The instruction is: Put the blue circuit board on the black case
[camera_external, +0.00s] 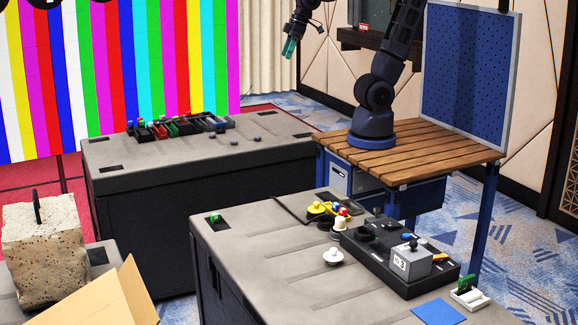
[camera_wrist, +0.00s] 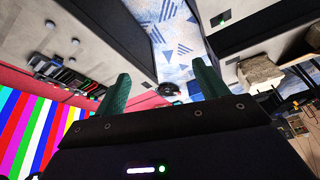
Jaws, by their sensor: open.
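A flat blue square (camera_external: 438,311), which looks like the blue circuit board, lies on the grey top of the near case at the lower right. A low black case (camera_external: 378,272) with black and grey devices on it sits just behind and left of the square, apart from it. My gripper (camera_external: 289,47) is raised at the top of the external view, far from both. In the wrist view my gripper (camera_wrist: 160,88) shows two green fingers spread wide with nothing between them. I cannot make out the blue square or the low black case in the wrist view.
A white holder with a green part (camera_external: 468,293) stands right of the blue square. A white knob-like piece (camera_external: 333,257) and colored connectors (camera_external: 328,209) lie left of the black case. A far case (camera_external: 200,152) carries a row of modules. A concrete block (camera_external: 42,245) stands left.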

